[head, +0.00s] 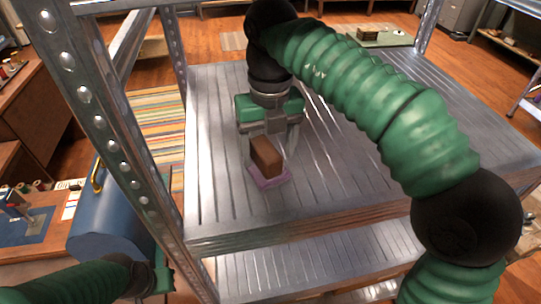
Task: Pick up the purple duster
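The purple duster has a brown block-shaped body (265,155) and a flat purple-pink base (269,181). It rests on the metal shelf (215,150), left of the shelf's middle. My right gripper (271,150) reaches down over it from behind, with its fingers apart. One finger is at the left of the brown block and the other at its right, with a gap showing on the right side. My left gripper (160,277) is low at the left, outside the rack, by the blue box. Its fingers are not clear.
A perforated metal upright (115,150) stands at the left front of the rack. A lower shelf (290,268) lies below. A blue box (105,215) and wooden counter are at the left. The shelf around the duster is clear.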

